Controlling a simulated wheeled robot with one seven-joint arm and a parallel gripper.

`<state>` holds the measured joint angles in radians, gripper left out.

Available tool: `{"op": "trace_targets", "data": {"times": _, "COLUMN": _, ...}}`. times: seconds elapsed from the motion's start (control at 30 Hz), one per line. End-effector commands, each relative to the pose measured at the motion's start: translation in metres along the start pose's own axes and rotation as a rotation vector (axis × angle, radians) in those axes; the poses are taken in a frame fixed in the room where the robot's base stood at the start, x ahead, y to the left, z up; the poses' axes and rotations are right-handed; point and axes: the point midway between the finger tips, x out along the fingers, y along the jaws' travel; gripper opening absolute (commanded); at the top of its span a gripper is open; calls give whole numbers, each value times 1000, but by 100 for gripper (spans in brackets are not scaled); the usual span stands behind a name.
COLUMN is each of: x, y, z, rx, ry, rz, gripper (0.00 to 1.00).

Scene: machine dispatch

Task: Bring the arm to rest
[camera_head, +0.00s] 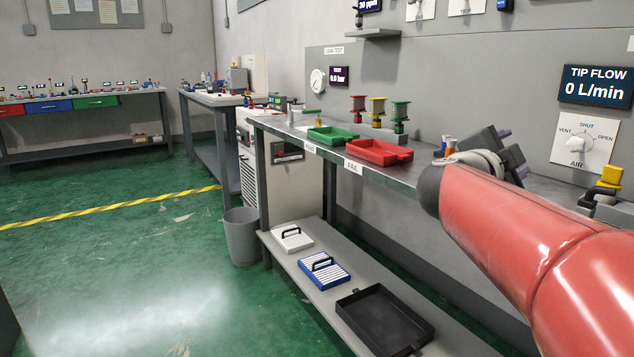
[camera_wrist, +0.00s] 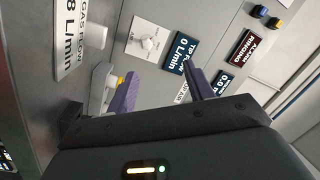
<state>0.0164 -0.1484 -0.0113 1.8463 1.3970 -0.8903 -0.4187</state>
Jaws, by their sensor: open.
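My red arm (camera_head: 520,245) reaches in from the right edge of the head view, over the right part of the bench. My gripper (camera_head: 508,150) is at its end, above the bench and in front of the grey wall panel. In the wrist view my gripper (camera_wrist: 160,90) shows two purple fingers spread apart with nothing between them. Beyond the fingers are the wall panel and its tip flow display (camera_wrist: 181,52). The arm's lower links are outside the head view.
A green tray (camera_head: 333,136) and a red tray (camera_head: 379,152) sit on the bench (camera_head: 420,178), near several coloured valve-like parts. A black tray (camera_head: 384,320) lies on the lower shelf. A grey bin (camera_head: 242,237) stands on the floor. The green floor at left is clear.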

Motion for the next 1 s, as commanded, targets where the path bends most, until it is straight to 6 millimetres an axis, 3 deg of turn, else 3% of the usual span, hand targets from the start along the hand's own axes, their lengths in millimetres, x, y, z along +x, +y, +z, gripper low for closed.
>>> {"op": "trace_targets", "data": {"times": 0.17, "x": -14, "y": -15, "z": 10, "rx": -39, "ry": -94, "rz": -119, "gripper": 52}}
{"op": "trace_targets", "data": {"times": 0.37, "x": -48, "y": -30, "z": 33, "rx": -131, "ry": -268, "rz": -296, "gripper": 52}}
{"op": "trace_targets", "data": {"times": 0.47, "x": -75, "y": -31, "z": 51, "rx": -208, "ry": -391, "rz": -392, "gripper": 52}}
{"op": "trace_targets", "data": {"times": 0.57, "x": -115, "y": -18, "z": 74, "rx": -327, "ry": -562, "rz": -490, "gripper": 52}}
{"op": "trace_targets", "data": {"times": 0.67, "x": -168, "y": 21, "z": 101, "rx": -505, "ry": -783, "rz": -560, "gripper": 52}}
{"op": "trace_targets", "data": {"times": 0.8, "x": -232, "y": 105, "z": 120, "rx": -781, "ry": -1067, "rz": -548, "gripper": 52}}
{"op": "trace_targets", "data": {"times": 1.0, "x": -282, "y": 216, "z": 109, "rx": -1101, "ry": -1317, "rz": -397, "gripper": 52}}
